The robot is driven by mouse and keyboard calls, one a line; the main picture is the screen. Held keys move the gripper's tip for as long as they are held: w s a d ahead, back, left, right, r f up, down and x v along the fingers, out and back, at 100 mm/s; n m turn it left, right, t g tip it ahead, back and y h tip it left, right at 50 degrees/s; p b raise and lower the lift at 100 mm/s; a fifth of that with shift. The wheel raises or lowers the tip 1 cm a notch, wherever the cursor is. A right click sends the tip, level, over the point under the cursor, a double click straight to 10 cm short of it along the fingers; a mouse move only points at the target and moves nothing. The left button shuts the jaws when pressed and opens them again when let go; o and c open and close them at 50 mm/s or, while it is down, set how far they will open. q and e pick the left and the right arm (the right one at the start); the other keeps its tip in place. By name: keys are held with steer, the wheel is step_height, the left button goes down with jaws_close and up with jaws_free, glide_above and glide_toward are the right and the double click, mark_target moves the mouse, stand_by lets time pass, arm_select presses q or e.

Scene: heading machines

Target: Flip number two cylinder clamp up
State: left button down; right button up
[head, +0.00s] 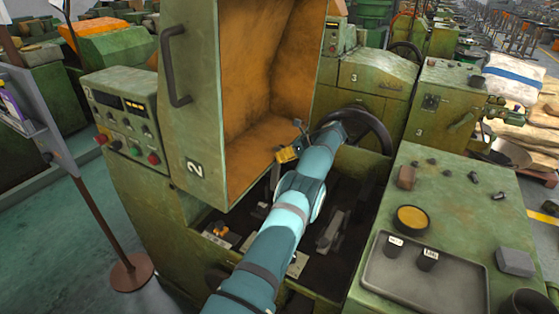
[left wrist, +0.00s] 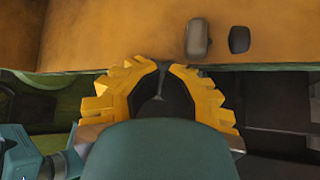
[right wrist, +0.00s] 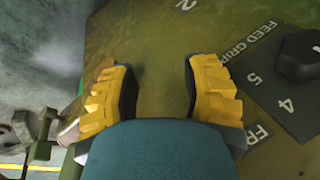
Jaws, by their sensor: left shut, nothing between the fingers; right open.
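The machine marked 2 (head: 195,168) stands left of centre in the head view, with its orange-lined cover (head: 262,90) raised. My left arm reaches into it from below. My left gripper (head: 287,153) is at the lower edge of the cover. In the left wrist view, its yellow fingers (left wrist: 160,68) come together at the tips with nothing between them. A thin dark metal lever (head: 276,176) shows beside the gripper; I cannot tell whether it is the number two cylinder clamp. My right gripper (right wrist: 158,85) is open and empty over a green panel.
The panel under my right gripper carries a FEED GRIP plate (right wrist: 268,95) and a black knob (right wrist: 300,55). A grey tray (head: 425,285) with small dark parts lies at lower right. A black handwheel (head: 375,125) is behind my arm. Machine 3 (head: 355,75) stands behind.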

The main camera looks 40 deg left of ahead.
arm_select(q)
steer(key=shift+w+a+r+t, duration=0.25)
steer(key=shift+w+r+t, duration=0.05)
steer(key=shift+w+r, duration=0.2)
steer(key=shift+r, duration=0.15)
step_height(320, 180, up, 9)
steer(key=shift+s+d, duration=0.25)
steer(key=shift+s, duration=0.1)
stand_by(0.4)
